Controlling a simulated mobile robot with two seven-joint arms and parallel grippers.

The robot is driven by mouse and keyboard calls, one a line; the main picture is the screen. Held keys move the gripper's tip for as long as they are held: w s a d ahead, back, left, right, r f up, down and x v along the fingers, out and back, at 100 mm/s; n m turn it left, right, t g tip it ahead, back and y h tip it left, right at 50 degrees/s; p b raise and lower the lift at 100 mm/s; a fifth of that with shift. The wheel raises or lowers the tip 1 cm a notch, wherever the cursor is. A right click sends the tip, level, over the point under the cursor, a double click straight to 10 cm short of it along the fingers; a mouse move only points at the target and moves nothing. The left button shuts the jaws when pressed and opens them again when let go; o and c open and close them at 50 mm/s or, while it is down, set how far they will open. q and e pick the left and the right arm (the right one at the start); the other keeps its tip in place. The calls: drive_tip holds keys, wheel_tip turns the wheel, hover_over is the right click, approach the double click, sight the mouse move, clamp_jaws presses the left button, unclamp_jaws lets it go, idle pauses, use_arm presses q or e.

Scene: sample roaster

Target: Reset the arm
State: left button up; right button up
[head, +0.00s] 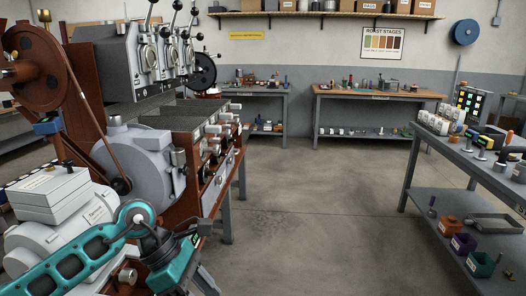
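A teal and dark jointed arm (75,262), my left one, comes in from the lower left. It bends in front of the roaster's grey motor housing and runs down out of the bottom edge. Its gripper fingers do not show. My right arm and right gripper are not in view. The sample roaster (140,160) fills the left side, with a grey drum housing, brown frame, levers and a large belt wheel (32,70).
A grey workbench (480,170) with small tools stands at the right, with coloured bins on its lower shelf (470,225). Two benches (365,92) line the back wall under a shelf of boxes (325,14). The concrete floor (310,215) between them is clear.

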use_arm(q)
drive_tip(key=s+d+r+n+t+h, duration=0.1)
drive_tip(key=s+d+r+n+h, duration=0.1)
drive_tip(key=d+n+h, duration=0.25)
drive_tip(key=s+d+r+n+h, duration=0.2)
drive_tip(key=d+r+n+h, duration=0.1)
drive_tip(key=d+h, duration=0.3)
drive_tip(key=w+a+f+n+t+y+p, duration=0.1)
drive_tip(key=w+a+f+n+t+y, duration=0.25)
drive_tip(key=n+t, duration=0.85)
drive_tip(key=s+a+f+n+t+y+p, duration=0.15)
drive_tip(key=a+n+t+y, duration=0.35)
drive_tip(key=n, duration=1.4)
drive_tip(key=s+a+f+n+g+y, duration=0.3)
drive_tip(key=s+a+f+n, duration=0.1)
drive_tip(key=f, duration=0.4)
drive_tip(key=s+a+f+n+g+y, duration=0.2)
drive_tip(key=s+a+f+n+y, duration=0.1)
drive_tip(key=s+f+n, duration=0.4)
drive_tip(key=shift+a+f+n+g+y, duration=0.3)
drive_tip(key=shift+a+f+n+g, duration=0.15)
drive_tip(key=shift+f+n, duration=0.45)
